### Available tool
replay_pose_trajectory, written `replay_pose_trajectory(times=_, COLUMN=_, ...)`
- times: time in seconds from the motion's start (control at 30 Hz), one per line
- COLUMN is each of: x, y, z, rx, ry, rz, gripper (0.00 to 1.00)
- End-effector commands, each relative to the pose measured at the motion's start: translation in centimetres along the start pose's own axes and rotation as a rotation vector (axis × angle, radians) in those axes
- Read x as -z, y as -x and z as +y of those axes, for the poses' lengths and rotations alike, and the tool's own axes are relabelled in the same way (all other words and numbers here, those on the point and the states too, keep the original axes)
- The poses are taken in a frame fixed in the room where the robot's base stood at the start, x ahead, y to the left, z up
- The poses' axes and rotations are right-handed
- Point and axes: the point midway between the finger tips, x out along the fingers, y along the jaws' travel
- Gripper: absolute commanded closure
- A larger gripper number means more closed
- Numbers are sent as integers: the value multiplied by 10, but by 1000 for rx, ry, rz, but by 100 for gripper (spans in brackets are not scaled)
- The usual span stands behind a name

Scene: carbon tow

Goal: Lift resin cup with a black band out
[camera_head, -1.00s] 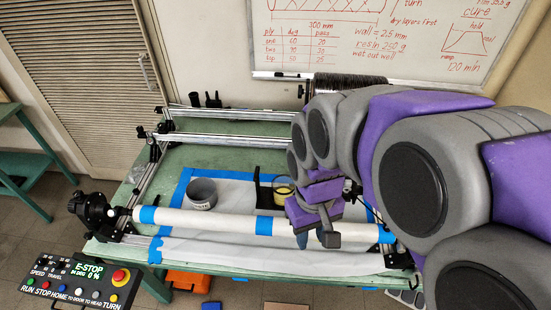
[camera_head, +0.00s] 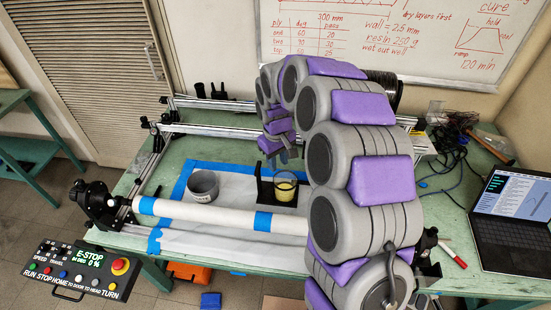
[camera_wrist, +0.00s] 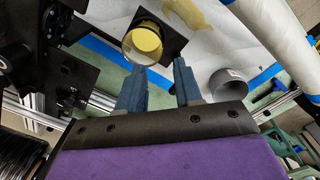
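The resin cup (camera_head: 285,190) is clear with yellow resin inside. It stands at a black holder (camera_head: 264,184) on the white sheet. In the wrist view the cup (camera_wrist: 143,43) lies against a black plate (camera_wrist: 172,40); I cannot tell the black band apart from it. My gripper (camera_head: 282,158) is behind and above the cup in the head view. In the wrist view its two blue-grey fingers (camera_wrist: 160,70) are apart with nothing between them. The cup is just beyond the left fingertip, off to the left of the gap.
A grey cup (camera_head: 203,187) with a label stands left of the resin cup. A white tube (camera_head: 215,213) with blue tape lies across the front. Metal rails (camera_head: 215,133) run behind. A laptop (camera_head: 515,205) and cables (camera_head: 452,140) are at the right.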

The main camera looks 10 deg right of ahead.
Motion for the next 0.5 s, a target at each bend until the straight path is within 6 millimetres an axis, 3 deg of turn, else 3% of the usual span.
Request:
replay_pose_trajectory(times=0.2, x=20, y=-15, z=3, rx=-20, ry=16, rz=3, gripper=65)
replay_pose_trajectory(times=0.37, x=21, y=-27, z=4, rx=-20, ry=17, rz=0, gripper=65)
replay_pose_trajectory(times=0.5, x=19, y=-49, z=6, rx=-15, ry=17, rz=-2, gripper=65)
